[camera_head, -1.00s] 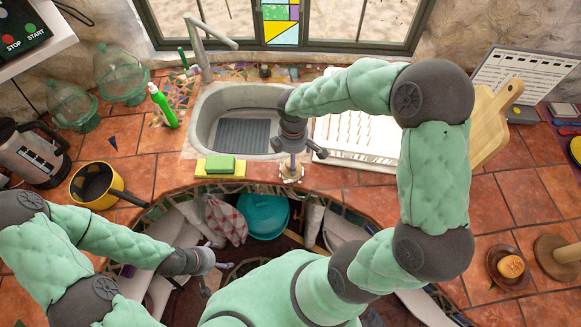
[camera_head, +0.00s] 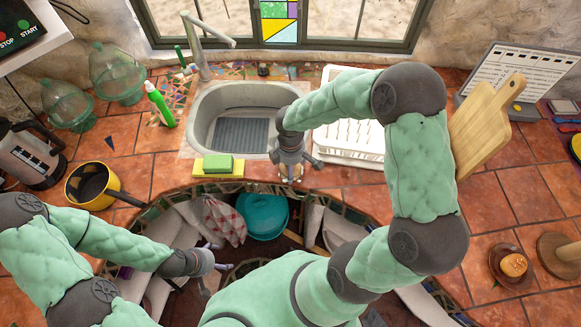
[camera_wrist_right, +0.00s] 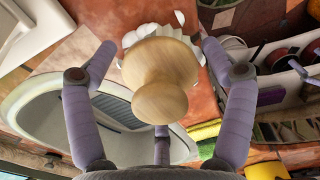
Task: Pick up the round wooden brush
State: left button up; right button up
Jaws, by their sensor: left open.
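The round wooden brush (camera_wrist_right: 160,75) has a pale knobbed handle and white bristles. It stands on the tiled counter just right of the sink's front corner. In the head view the brush (camera_head: 291,174) is mostly hidden under my right gripper (camera_head: 292,162). In the right wrist view my right gripper (camera_wrist_right: 160,58) has its fingers spread on both sides of the brush, with gaps visible, so it is open around the knob. My left gripper (camera_head: 211,277) is open and low at the left, in front of the counter's curved edge, away from the brush.
The stone sink (camera_head: 203,125) is left of the brush. A green and yellow sponge (camera_head: 218,165) lies on the sink's front edge. A white dish rack (camera_head: 350,140) stands behind and to the right. A yellow pan (camera_head: 92,186) is at the left. The right counter has free tiles.

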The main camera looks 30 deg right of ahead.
jog(key=c, duration=0.7)
jog(key=shift+r, duration=0.6)
notch_tip(320, 180, up, 2)
jog(key=shift+r+p, duration=0.2)
jog(key=shift+p, duration=0.25)
jog(key=s+a+r, duration=0.2)
jog(key=a+r, duration=0.1)
jog(key=a, duration=0.1)
jog(key=s+a+r+p, duration=0.1)
jog(key=s+a+r, duration=0.1)
jog(key=a+r, duration=0.1)
jog(key=s+a+r, duration=0.3)
jog(key=a, duration=0.2)
jog(key=shift+r+p, duration=0.2)
jog(key=shift+p, duration=0.2)
